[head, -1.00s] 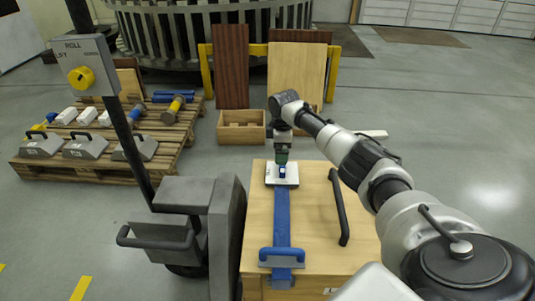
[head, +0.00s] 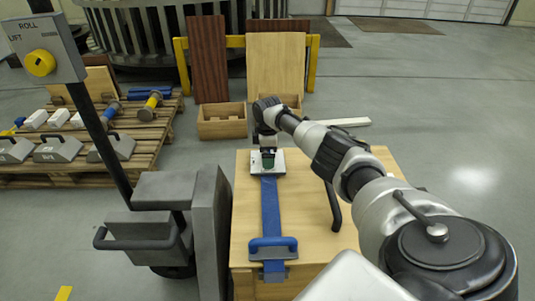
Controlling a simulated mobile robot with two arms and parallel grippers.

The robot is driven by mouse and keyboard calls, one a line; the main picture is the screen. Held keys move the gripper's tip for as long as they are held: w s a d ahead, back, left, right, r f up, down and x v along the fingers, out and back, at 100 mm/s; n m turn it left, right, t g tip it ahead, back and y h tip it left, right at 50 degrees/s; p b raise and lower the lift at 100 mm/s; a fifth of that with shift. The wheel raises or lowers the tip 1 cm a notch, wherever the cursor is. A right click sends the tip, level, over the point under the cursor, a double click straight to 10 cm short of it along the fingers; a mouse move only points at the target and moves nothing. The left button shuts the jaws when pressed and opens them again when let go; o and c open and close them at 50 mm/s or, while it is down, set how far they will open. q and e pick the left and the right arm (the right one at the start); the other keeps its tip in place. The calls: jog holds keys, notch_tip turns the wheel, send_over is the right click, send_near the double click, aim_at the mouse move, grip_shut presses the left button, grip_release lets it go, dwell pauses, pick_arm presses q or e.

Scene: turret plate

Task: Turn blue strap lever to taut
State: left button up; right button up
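A blue strap (head: 271,210) runs along the top of a wooden crate (head: 313,218) from a small white plate (head: 282,167) at the far end to the near edge. A blue handle-like lever (head: 273,243) lies across the strap's near end, over a grey fitting. My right arm reaches over the crate from the right. Its gripper (head: 267,159) points down at the white plate, away from the near lever. A dark green part there covers the middle of the plate. The fingers are too small and hidden to judge, as is contact. My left gripper is not in view.
A black bar handle (head: 333,207) stands on the crate beside my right forearm. A grey cart-like stand (head: 152,215) with a post and yellow knob (head: 40,63) is close on the left. A pallet (head: 100,160) with tools lies beyond. Floor on the right is clear.

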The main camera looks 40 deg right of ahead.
jog(key=shift+f, duration=0.15)
jog(key=shift+c, duration=0.2)
jog(key=c, duration=0.9)
